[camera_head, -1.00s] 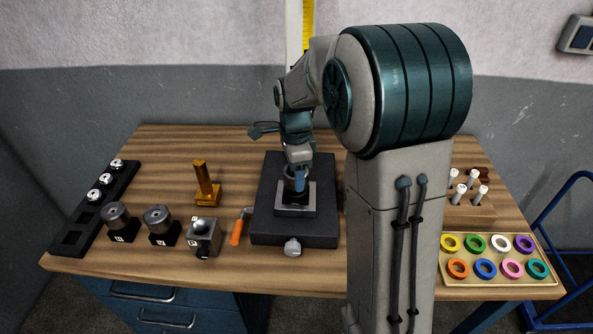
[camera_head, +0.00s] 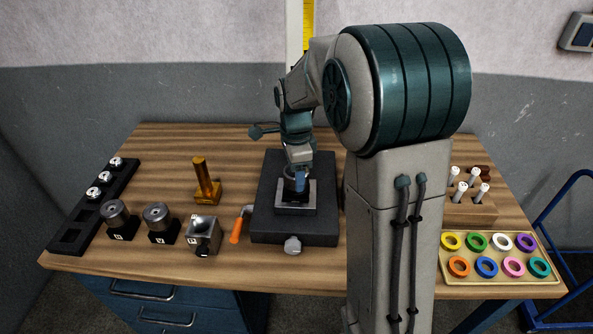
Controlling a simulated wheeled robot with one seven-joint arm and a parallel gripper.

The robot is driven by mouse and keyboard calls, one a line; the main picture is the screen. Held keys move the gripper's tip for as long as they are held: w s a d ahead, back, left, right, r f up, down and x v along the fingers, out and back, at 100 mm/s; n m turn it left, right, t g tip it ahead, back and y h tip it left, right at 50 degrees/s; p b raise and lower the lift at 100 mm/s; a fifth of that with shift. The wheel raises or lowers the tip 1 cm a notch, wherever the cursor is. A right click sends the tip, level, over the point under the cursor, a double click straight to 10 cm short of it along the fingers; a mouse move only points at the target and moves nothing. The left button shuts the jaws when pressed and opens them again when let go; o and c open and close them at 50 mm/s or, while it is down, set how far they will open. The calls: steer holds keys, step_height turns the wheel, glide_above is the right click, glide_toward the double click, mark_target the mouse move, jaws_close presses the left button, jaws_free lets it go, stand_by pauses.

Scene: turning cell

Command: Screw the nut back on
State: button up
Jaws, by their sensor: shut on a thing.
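My gripper (camera_head: 299,183) points down over the dark fixture (camera_head: 265,221) in the middle of the bench. Its blue fingertips are shut at a dark round part (camera_head: 289,186) on the light square plate (camera_head: 296,207). I take this part to be the nut, but it is small and partly covered by the fingers. Whether its thread is engaged cannot be seen.
An orange-handled tool (camera_head: 237,228) lies just left of the fixture. A brass stand (camera_head: 206,184), metal cylinders (camera_head: 157,218) and a metal block (camera_head: 203,236) stand further left. A tray of coloured rings (camera_head: 491,280) and a peg rack (camera_head: 470,208) are at right.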

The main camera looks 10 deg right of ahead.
steer(key=shift+f, duration=0.1)
steer(key=o, duration=1.1)
step_height(320, 180, up, 14)
steer(key=shift+f+b, duration=0.1)
steer(key=shift+b, duration=0.45)
